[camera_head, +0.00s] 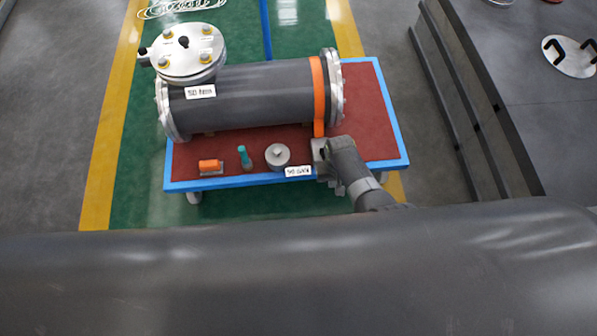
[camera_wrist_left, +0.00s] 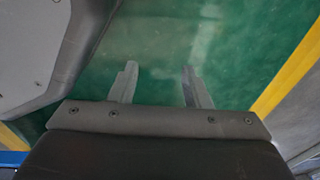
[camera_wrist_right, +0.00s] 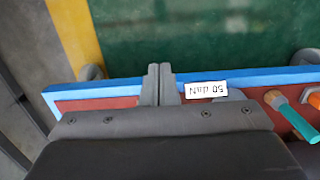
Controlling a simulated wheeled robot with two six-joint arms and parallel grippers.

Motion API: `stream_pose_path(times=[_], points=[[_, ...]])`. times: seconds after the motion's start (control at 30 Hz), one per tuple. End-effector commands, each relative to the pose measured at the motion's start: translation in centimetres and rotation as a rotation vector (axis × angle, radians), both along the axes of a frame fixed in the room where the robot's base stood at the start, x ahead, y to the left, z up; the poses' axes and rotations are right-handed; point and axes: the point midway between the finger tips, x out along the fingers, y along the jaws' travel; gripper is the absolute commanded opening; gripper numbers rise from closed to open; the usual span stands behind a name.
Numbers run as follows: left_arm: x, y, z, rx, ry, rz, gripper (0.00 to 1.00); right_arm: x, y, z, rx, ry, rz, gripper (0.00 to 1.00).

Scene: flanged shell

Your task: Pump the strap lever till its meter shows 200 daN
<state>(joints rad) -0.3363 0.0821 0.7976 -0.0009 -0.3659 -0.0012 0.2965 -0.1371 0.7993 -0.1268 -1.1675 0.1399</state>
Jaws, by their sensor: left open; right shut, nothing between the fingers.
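An orange strap (camera_head: 318,95) runs around the right end of the dark flanged shell (camera_head: 255,98) and down to the cart's front edge. My right gripper (camera_head: 320,158) is at the strap's lower end; its fingertips (camera_wrist_right: 157,82) are shut together with nothing between them. The strap lever cannot be made out; my right gripper may hide it. A white meter label (camera_head: 298,171) beside the gripper is small; in the right wrist view the label (camera_wrist_right: 206,91) is upside down and appears to read 50 daN. My left gripper (camera_wrist_left: 160,85) is open and empty above green floor.
The shell lies on a red-topped cart with a blue rim (camera_head: 390,120). Along its front stand an orange block (camera_head: 209,166), a teal-handled tool (camera_head: 243,157) and a round metal piece (camera_head: 278,155). A bolted round lid (camera_head: 185,52) tops the shell's left end. A dark stepped structure (camera_head: 470,100) stands right.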

Motion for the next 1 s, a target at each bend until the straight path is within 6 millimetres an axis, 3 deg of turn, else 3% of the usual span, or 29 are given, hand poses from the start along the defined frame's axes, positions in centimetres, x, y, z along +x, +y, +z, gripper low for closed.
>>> stream_pose_path(times=[0.03,0.43,0.57,1.0], points=[[0.2,0.1,-0.6,0.001,0.0,0.0,0.43,3.1,-0.1,0.5,0.0,-0.093,0.004,0.0],[0.1,0.2,-1.3,0.003,0.018,0.006,0.43,2.6,-0.4,-1.8,-0.005,-0.095,0.006,0.0],[0.8,0.3,-0.6,0.004,0.001,0.004,0.43,2.6,-0.4,-1.4,-0.005,-0.095,0.006,0.0],[-2.2,-0.2,2.7,-0.003,0.001,-0.002,0.43,2.5,-0.4,4.5,-0.005,-0.095,0.007,0.0]])
